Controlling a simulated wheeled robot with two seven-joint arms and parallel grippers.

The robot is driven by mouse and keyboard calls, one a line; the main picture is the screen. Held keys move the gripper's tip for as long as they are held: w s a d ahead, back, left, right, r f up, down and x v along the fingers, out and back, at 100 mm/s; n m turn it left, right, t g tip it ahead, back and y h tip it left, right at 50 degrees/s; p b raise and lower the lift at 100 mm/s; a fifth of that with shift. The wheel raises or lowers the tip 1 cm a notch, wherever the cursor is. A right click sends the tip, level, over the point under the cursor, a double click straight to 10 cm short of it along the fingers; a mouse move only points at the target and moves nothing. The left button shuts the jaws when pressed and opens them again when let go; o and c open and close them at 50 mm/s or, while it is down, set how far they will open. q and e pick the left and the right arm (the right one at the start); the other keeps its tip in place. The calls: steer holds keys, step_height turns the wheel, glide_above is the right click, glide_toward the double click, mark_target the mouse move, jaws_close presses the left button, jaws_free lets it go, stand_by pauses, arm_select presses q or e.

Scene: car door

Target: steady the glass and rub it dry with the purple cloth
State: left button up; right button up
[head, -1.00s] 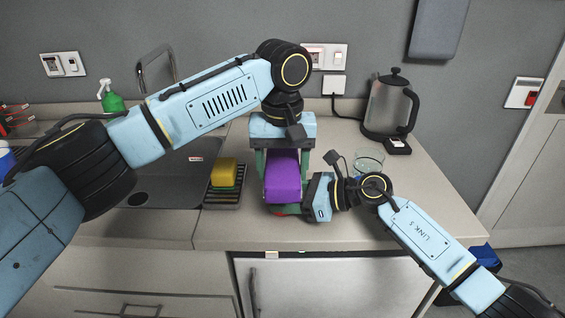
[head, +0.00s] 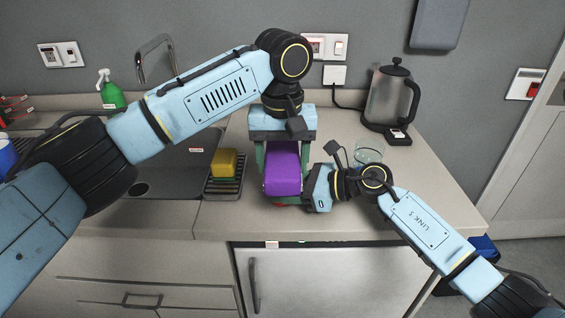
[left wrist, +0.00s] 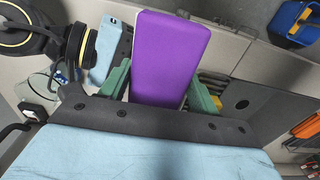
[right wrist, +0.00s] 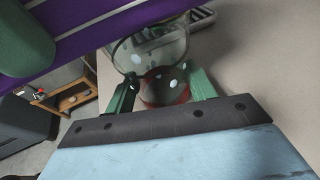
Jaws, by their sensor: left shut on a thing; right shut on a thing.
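The purple cloth (head: 283,170), a thick block shape, is held between the green fingers of my left gripper (head: 282,180), pointing down over the counter. It also fills the middle of the left wrist view (left wrist: 168,55). My right gripper (right wrist: 160,84) is shut on a clear glass (right wrist: 155,50) with pale droplets on its wall and a red part near its base. The cloth (right wrist: 120,28) passes close beside the glass in the right wrist view; I cannot tell whether they touch. In the head view, the held glass is mostly hidden behind the cloth and right gripper.
Another clear glass-like vessel (head: 368,153) stands behind my right wrist. A kettle (head: 390,100) stands at the back right. A yellow sponge (head: 223,162) sits on a dark rack (head: 224,188) beside the sink (head: 165,170). The right end of the counter (head: 430,190) is clear.

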arm_select(q)
steer(key=shift+w, duration=1.2)
steer(key=shift+s, duration=0.1)
steer(key=shift+s, duration=2.15)
steer(key=shift+w, duration=0.1)
steer(key=shift+w, duration=2.15)
steer(key=shift+s, duration=2.25)
steer(key=shift+r, duration=3.5)
